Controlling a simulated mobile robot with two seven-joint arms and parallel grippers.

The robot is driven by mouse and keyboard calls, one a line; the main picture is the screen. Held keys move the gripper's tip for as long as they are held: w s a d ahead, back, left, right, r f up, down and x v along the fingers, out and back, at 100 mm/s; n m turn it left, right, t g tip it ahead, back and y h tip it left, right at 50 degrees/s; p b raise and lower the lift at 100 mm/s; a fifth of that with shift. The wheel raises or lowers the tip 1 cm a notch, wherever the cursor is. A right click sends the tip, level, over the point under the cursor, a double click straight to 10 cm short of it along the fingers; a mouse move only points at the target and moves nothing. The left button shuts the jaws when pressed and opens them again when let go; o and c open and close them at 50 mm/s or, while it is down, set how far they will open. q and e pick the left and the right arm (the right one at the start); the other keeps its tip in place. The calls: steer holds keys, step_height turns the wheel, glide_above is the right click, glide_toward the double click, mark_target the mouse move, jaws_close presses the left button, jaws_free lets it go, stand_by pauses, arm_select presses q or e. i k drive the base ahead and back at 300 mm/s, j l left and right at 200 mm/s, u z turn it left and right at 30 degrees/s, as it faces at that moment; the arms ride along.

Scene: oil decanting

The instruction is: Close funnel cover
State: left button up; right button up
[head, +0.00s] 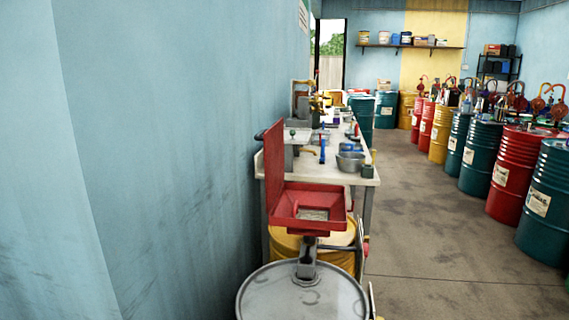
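A red square funnel (312,212) stands on a dark stem above a grey-topped drum (290,297). Its red cover (276,170) stands upright at the funnel's left side, next to the blue wall, so the funnel is open. A grate shows in the bottom of the funnel. Neither of my grippers shows in the head view.
A workbench (365,178) with a metal bowl (350,161) and several tools stands behind the funnel. A yellow drum (340,241) is just behind it. The blue wall (170,130) is close on the left. Coloured drums line the right; the floor (430,240) between is clear.

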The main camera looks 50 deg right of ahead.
mark_target(273, 138)
steer(key=i+j+z, duration=0.15)
steer(key=z, duration=0.25)
steer(key=i+j+z, duration=0.15)
steer(key=j+z, duration=0.45)
steer(key=z, duration=0.2)
steer(key=i+j+z, duration=0.1)
steer(key=j+z, duration=0.75)
steer(key=j, duration=0.15)
steer(key=j+z, duration=0.4)
steer(key=j, duration=0.2)
